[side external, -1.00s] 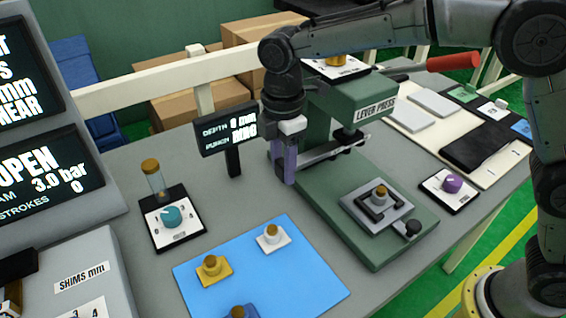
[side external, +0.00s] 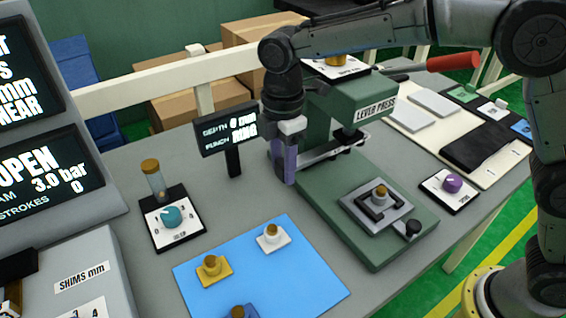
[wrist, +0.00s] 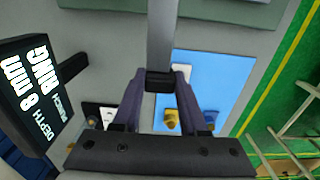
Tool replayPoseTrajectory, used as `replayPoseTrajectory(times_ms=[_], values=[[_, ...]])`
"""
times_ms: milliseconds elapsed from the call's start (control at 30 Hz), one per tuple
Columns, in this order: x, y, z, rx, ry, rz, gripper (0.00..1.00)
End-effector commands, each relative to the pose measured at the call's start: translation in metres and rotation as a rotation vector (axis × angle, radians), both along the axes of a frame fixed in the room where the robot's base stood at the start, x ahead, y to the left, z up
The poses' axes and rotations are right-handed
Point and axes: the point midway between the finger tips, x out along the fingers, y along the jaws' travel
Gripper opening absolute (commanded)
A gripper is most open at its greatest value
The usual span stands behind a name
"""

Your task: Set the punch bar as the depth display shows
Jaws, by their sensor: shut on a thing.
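The depth display (side external: 228,129) stands left of the press on a dark post. In the wrist view the display (wrist: 36,92) reads depth 8 mm and punch ring. The grey punch bar (side external: 335,148) runs level from the green lever press (side external: 357,105), below its head. My gripper (side external: 289,164), with purple fingers, is at the bar's left end. In the wrist view my gripper (wrist: 160,82) is shut on the bar's dark end, and the grey bar (wrist: 162,35) runs away from it. The bar's far end is hidden.
A blue mat (side external: 258,272) with several brown-topped pieces lies in front. A teal dial (side external: 172,217) stands left and a purple dial (side external: 452,184) right. A clamped piece (side external: 380,194) sits on the press base. The red lever handle (side external: 453,62) sticks out at the back right.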

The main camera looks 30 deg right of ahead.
Motion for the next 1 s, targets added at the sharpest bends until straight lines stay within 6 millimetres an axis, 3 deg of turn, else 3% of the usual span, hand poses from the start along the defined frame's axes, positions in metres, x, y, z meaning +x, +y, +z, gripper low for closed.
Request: replayPoseTrajectory(times_ms=[333, 667, 700, 833, 1000], values=[[0.001, 0.041, 0.001, 0.001, -0.002, 0.003, 0.00], [0.000, 0.047, 0.001, 0.007, -0.004, 0.001, 0.00], [0.000, 0.047, 0.001, 0.007, -0.004, 0.001, 0.48], [0.000, 0.046, 0.001, 0.005, -0.003, 0.001, 0.71], [0.000, 0.045, 0.001, 0.003, -0.002, 0.000, 0.72]])
